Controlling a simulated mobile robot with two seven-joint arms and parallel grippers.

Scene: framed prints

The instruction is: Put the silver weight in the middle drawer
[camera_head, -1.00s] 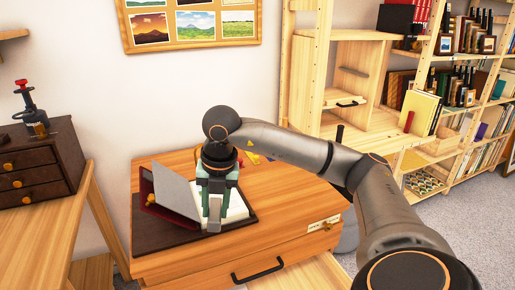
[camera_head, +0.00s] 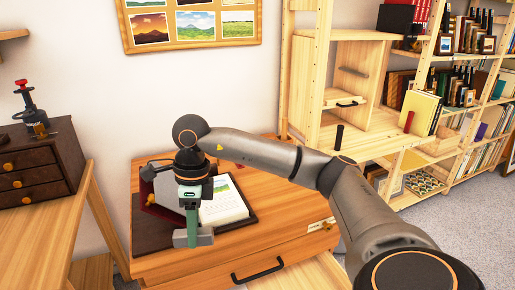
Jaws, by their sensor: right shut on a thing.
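My right gripper (camera_head: 192,232) points down over the front left of the wooden cabinet top. It is shut on a small grey block, which I take to be the silver weight (camera_head: 203,238); the fingers partly cover it. Whether it touches the surface below I cannot tell. A small dark brown chest (camera_head: 62,150) with yellow knobs stands on the left table. Its stacked drawers, including the middle drawer (camera_head: 32,180), look shut. My left gripper is not in view.
The wooden cabinet (camera_head: 290,235) bears a dark mat (camera_head: 150,238), an open book (camera_head: 225,205) and a leaning grey panel partly hidden by my gripper. A black-and-red device (camera_head: 36,115) stands on the brown chest. A shelf (camera_head: 385,145) stands at the right.

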